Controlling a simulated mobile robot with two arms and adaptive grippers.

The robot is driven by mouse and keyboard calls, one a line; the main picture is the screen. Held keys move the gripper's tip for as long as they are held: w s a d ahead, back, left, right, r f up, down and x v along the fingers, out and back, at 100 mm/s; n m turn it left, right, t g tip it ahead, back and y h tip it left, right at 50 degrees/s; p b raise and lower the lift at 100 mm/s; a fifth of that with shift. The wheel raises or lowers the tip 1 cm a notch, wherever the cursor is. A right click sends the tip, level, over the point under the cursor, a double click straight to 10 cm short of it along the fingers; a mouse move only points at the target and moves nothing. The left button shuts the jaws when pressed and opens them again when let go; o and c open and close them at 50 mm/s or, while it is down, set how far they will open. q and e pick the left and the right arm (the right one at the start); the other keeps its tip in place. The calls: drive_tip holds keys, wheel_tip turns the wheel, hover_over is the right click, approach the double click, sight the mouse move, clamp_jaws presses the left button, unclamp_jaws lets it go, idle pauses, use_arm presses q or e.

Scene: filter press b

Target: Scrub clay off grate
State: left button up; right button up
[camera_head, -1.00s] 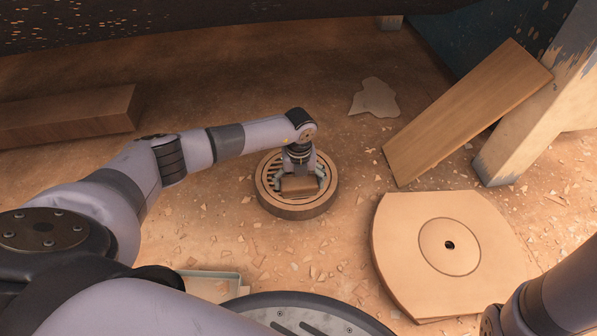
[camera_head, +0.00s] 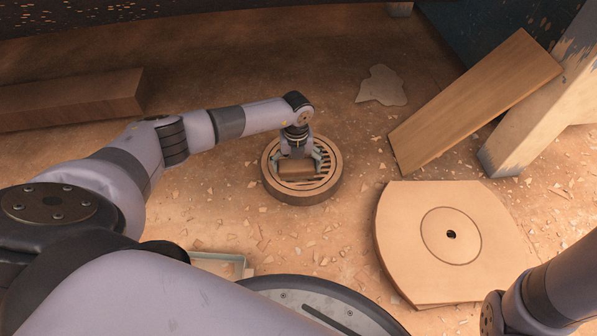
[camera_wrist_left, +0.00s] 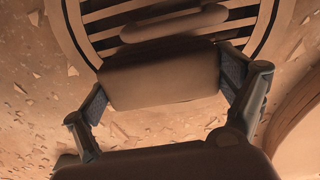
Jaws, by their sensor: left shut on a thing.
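The round slatted grate (camera_head: 303,199) sits on the clay-littered floor in the middle of the head view. Its dark slots also show at the top of the left wrist view (camera_wrist_left: 110,18). My left gripper (camera_head: 298,165) is over the grate, shut on a brown block-shaped scrubber (camera_head: 297,169). In the left wrist view the scrubber (camera_wrist_left: 160,76) sits between both finger pads. A smooth, rounded brown lump (camera_wrist_left: 174,24) lies on the slats just beyond it, perhaps clay. Whether the scrubber touches the slats I cannot tell. My right gripper is out of view; only part of that arm shows at lower right.
A round-edged board with a central hole (camera_head: 450,215) lies to the right of the grate. A plank (camera_head: 470,100) leans on a worn post (camera_head: 525,130). A beam (camera_head: 70,98) lies at left. A shallow tray (camera_head: 222,258) is partly hidden. A pale flat patch (camera_head: 382,86) lies behind.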

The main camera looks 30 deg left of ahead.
use_arm(q)
drive_tip(key=shift+w+a+f, duration=0.1)
drive_tip(key=shift+w+a, duration=0.25)
drive_tip(key=shift+w, duration=0.1)
